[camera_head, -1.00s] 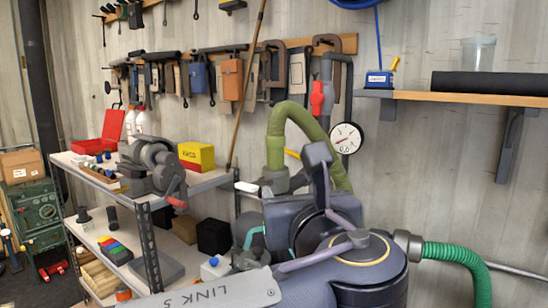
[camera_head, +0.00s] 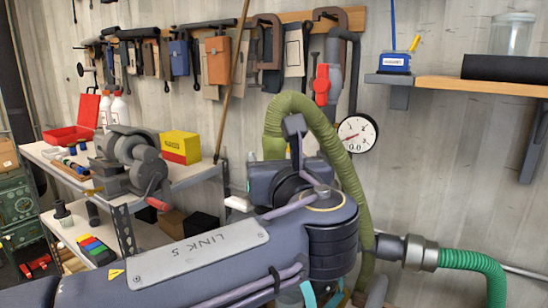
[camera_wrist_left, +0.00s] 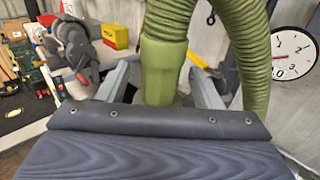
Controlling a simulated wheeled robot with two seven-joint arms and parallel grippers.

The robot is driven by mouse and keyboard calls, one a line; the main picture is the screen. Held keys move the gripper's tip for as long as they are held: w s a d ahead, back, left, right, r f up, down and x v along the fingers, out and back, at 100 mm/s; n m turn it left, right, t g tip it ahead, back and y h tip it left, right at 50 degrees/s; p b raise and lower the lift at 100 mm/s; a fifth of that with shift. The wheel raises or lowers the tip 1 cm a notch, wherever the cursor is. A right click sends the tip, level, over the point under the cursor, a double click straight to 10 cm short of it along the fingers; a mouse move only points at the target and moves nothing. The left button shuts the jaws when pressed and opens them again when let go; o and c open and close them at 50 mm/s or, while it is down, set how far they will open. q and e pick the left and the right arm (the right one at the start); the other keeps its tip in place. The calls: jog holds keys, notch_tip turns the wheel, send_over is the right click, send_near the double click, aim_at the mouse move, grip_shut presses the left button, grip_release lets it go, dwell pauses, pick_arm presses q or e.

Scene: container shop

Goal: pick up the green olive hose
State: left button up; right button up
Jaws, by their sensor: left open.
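The olive green hose (camera_head: 335,150) is ribbed and arches up in front of the wall, below the red-handled valve. Its smooth end cuff (camera_head: 273,147) hangs down at the left of the arch, and its lower part is hidden behind my left wrist. In the left wrist view the cuff (camera_wrist_left: 163,70) hangs between the two grey fingers of my left gripper (camera_wrist_left: 160,84), with gaps on both sides. The gripper is open; I cannot tell whether either finger touches the cuff. In the head view my left arm and wrist hide most of the gripper. My right gripper is not in view.
A second, brighter green hose (camera_head: 468,261) with a grey coupling runs at the lower right. A round gauge (camera_head: 357,133) and a red valve handle (camera_head: 322,84) are close to the olive hose.

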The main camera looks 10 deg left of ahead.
pick_arm(q)
jog(key=shift+w+a, duration=0.25)
jog(key=shift+w, duration=0.45)
jog(key=c, duration=1.2)
jog(key=shift+o, duration=0.2)
jog(key=shift+r, duration=0.15)
